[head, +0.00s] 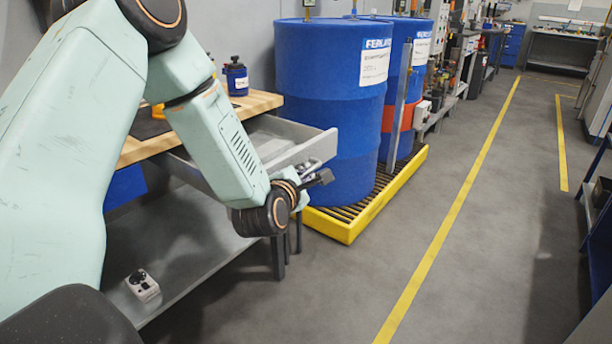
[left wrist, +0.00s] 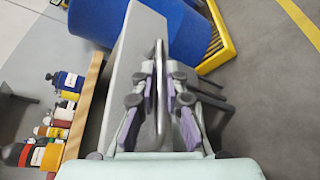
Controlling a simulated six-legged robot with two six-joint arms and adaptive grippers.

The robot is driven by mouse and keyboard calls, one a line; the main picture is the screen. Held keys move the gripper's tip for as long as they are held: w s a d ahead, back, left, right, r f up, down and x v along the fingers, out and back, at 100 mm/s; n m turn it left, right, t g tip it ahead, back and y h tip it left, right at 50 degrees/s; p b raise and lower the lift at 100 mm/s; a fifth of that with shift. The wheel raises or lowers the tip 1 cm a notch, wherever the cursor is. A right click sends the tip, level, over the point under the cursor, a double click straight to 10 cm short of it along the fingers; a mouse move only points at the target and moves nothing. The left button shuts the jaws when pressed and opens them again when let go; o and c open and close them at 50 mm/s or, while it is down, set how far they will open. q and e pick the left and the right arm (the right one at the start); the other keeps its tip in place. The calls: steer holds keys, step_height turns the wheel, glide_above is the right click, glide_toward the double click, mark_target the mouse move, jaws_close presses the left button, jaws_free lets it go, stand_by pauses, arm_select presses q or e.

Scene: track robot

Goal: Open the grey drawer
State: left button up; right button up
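The grey drawer (head: 312,146) sticks out from under the wooden top of the workbench, and its open inside shows. In the left wrist view, the grey drawer front (left wrist: 128,52) runs along the left of my gripper. My left gripper (head: 312,176) is at the drawer's front. In the left wrist view, the fingers of my left gripper (left wrist: 160,88) lie on both sides of the grey handle bar (left wrist: 160,110) and appear closed on it. My arm hides part of the drawer. My right gripper is not in view.
Blue drums (head: 325,100) stand on a yellow-edged pallet (head: 345,229) just beyond the drawer. A dark blue bottle (head: 236,78) stands on the wooden bench top (head: 262,101). A small white device (head: 143,286) sits on the lower shelf (head: 195,245).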

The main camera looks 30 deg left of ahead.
arm_select(q)
steer(key=shift+o, duration=0.7)
steer(key=shift+r, duration=0.1)
steer(key=shift+s, duration=0.1)
steer(key=v, duration=0.7)
steer(key=shift+s, duration=0.15)
